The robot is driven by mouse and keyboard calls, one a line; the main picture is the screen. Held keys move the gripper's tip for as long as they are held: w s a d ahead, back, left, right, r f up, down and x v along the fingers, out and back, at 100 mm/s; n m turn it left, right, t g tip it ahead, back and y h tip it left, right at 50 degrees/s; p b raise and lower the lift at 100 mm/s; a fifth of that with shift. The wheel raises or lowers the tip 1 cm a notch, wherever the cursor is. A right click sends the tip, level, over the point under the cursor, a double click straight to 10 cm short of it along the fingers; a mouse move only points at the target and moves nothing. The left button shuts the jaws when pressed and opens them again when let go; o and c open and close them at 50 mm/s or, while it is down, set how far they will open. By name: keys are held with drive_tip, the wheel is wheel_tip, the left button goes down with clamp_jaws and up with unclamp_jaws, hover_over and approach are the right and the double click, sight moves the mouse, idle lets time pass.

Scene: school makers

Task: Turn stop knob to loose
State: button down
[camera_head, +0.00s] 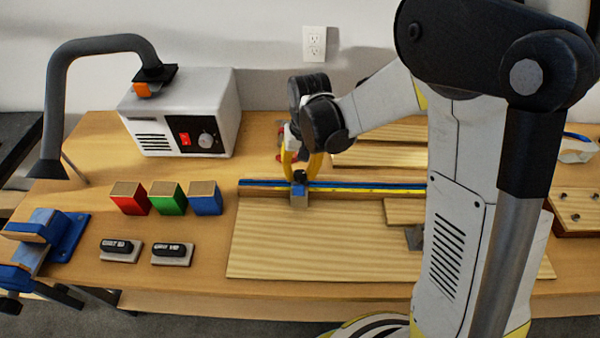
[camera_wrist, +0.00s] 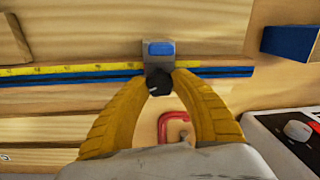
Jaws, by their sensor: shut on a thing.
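The stop knob (camera_wrist: 158,82) is a small black knob on a grey metal stop block (camera_wrist: 160,60) with a blue patch. The block sits on a blue rail with a yellow measuring tape (camera_wrist: 60,70). In the head view the stop block (camera_head: 299,201) stands on the rail along the wooden board. My gripper (camera_wrist: 159,84) has its yellow fingers closed around the black knob from both sides. In the head view my gripper (camera_head: 300,172) reaches down to the knob, which is partly hidden between the fingers. The knob's turn position cannot be told.
Red (camera_head: 130,199), green (camera_head: 167,199) and blue (camera_head: 205,199) blocks stand left of the board. A white box (camera_head: 190,110) with a red switch and a hose stands behind them. A red clamp (camera_wrist: 175,125) lies near my gripper. The front of the board (camera_head: 290,255) is clear.

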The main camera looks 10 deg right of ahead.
sight(302, 172)
drive_tip(key=n, duration=0.4)
drive_tip(key=shift+n, duration=0.3)
drive_tip(key=shift+n+g, duration=0.3)
drive_tip(key=shift+n, duration=1.7)
drive_tip(key=c, duration=1)
unclamp_jaws()
drive_tip(key=r, duration=0.8)
drive_tip(key=shift+w+d, duration=0.25)
